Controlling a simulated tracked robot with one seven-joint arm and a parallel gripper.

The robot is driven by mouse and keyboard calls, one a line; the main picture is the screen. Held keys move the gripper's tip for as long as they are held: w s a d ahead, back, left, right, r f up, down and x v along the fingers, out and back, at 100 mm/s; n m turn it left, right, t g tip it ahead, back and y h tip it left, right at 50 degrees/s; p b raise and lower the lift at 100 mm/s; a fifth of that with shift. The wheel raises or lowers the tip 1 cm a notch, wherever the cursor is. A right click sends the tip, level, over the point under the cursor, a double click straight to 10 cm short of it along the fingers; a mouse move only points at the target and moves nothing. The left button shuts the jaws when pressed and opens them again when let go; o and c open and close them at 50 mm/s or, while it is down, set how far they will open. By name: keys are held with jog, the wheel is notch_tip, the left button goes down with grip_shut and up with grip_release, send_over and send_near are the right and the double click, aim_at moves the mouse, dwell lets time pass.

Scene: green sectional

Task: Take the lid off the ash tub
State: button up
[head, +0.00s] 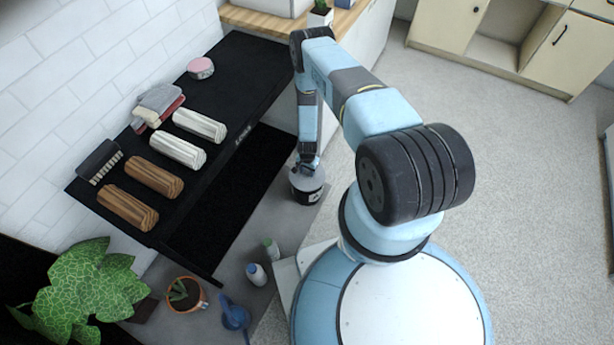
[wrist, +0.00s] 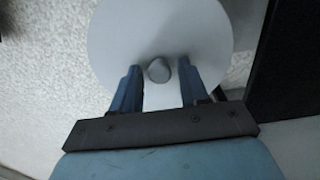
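The ash tub (head: 307,192) is a dark round tub with a pale label, standing at the right of the black stove or bench. Its light grey round lid (head: 301,180) is on top; it fills much of the wrist view (wrist: 150,40). A small grey knob (wrist: 159,70) stands at the lid's middle. My gripper (head: 308,165) points down over the tub. In the wrist view its two blue fingers (wrist: 157,82) are apart, one on each side of the knob, with a gap showing on both sides.
A black surface (head: 235,75) holds pale rolls (head: 200,124), brown rolls (head: 153,177), folded cloths (head: 158,104) and a pink tin (head: 200,67). Small bottles (head: 256,273), a potted plant (head: 186,294) and a blue item (head: 234,314) stand nearer. Open floor (head: 480,150) lies at right.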

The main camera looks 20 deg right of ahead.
grip_shut()
jog(key=shift+r, duration=0.1)
